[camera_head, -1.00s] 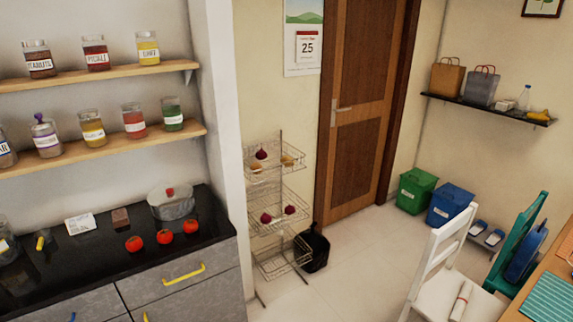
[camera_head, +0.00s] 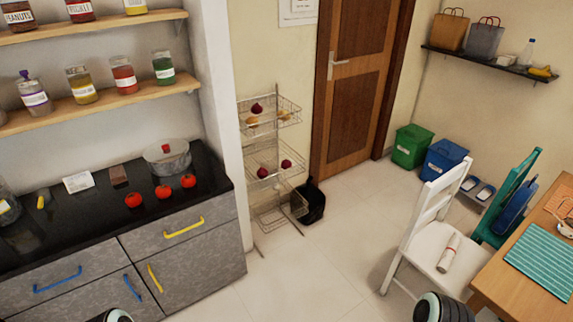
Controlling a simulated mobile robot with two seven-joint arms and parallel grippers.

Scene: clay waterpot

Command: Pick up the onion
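Several round items lie in a three-tier wire rack (camera_head: 262,215) beside the wall, left of the door. A dark red onion (camera_head: 257,109) sits in the top basket, near two tan potato-like items (camera_head: 284,115). Two more dark red onions, one at left (camera_head: 262,173) and one at right (camera_head: 286,164), sit in the middle basket. The bottom basket looks empty. Dark rounded parts of my own arms show at the bottom edge, far from the rack. Neither gripper's fingers are in view.
A black counter (camera_head: 100,225) with several tomatoes (camera_head: 163,193) and a pot (camera_head: 168,158) stands left of the rack. A black bin (camera_head: 312,201) is right beside the rack. A white chair (camera_head: 425,225) and wooden table (camera_head: 510,295) stand at right. Floor between is clear.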

